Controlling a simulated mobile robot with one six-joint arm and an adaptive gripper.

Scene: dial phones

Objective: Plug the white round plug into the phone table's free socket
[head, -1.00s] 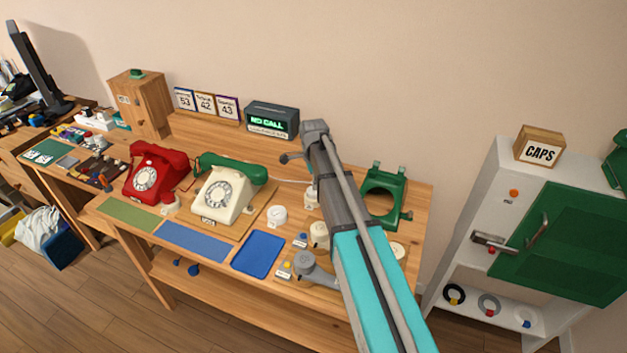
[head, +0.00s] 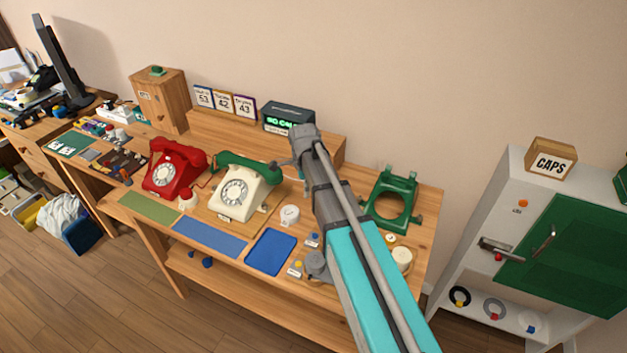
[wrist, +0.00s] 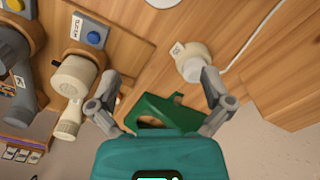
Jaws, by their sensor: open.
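A white round plug-like piece (wrist: 192,62) with a pale cord sits on the wooden table top in the wrist view, beside a small label. My gripper (wrist: 158,100) is open and empty. Its right finger lies close over this piece in the picture; I cannot tell whether they touch. I cannot tell which socket is free.
A cream handle (wrist: 72,88) in a wooden mount and a grey handle (wrist: 15,65) stand near my left finger. A green stand (head: 388,200) is right of my arm. A cream phone (head: 238,190), a red phone (head: 172,170) and a blue mat (head: 271,251) lie left.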

